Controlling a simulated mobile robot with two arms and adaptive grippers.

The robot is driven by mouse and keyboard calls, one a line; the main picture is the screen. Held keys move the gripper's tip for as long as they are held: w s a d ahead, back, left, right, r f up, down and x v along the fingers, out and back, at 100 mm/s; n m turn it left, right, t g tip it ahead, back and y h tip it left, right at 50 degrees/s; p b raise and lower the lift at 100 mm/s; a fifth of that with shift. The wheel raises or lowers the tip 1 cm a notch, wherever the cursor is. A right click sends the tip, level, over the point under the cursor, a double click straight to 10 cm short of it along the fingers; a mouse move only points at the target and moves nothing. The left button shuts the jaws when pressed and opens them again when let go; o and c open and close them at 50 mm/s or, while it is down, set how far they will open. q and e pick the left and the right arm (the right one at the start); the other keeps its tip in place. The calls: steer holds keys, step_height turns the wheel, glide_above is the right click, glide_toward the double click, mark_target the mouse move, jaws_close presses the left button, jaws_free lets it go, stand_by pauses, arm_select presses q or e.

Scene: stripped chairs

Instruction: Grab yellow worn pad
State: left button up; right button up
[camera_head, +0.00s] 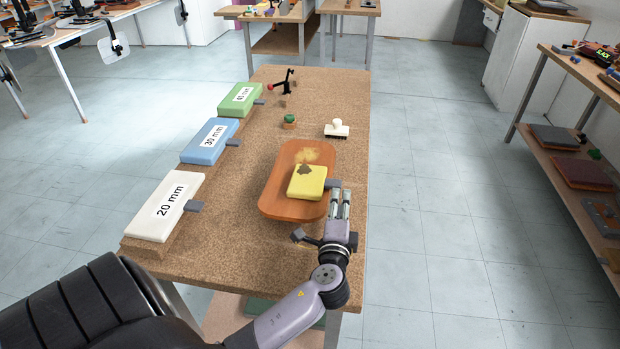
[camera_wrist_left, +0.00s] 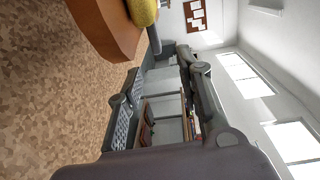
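The yellow worn pad (camera_head: 307,181) lies on a brown oval board (camera_head: 292,208), with a brown worn patch on top and a grey tab on its right side. My left gripper (camera_head: 341,193) is beside the board's right edge, its fingertips just short of the tab. In the left wrist view the pad (camera_wrist_left: 143,11) and its tab (camera_wrist_left: 153,40) show at the top, ahead of the fingers. The left fingers (camera_wrist_left: 160,68) stand apart with nothing between them. My right gripper is not in view.
White (camera_head: 165,206), blue (camera_head: 209,141) and green (camera_head: 240,99) labelled blocks line the table's (camera_head: 250,160) left side. A white-handled brush (camera_head: 336,129), a small green-topped item (camera_head: 289,121) and a black clamp-like tool (camera_head: 287,82) stand farther back.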

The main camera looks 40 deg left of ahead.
mark_target(316, 182)
arm_select(q)
steer(key=x, duration=0.3)
steer(key=shift+w+a, duration=0.25)
steer(key=shift+w, duration=0.1)
steer(key=shift+w+a, duration=0.2)
steer(key=shift+w, duration=0.1)
steer(key=p+x, duration=0.1)
steer(key=x, duration=0.3)
steer(key=shift+a+f, duration=0.1)
steer(key=shift+f, duration=0.05)
steer(key=shift+w, duration=0.1)
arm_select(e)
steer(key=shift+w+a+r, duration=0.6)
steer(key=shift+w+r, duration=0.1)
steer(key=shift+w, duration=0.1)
arm_select(q)
steer(key=shift+c, duration=0.5)
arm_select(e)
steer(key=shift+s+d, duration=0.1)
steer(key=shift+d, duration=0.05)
arm_select(q)
steer(key=shift+c, duration=0.7)
jaws_close()
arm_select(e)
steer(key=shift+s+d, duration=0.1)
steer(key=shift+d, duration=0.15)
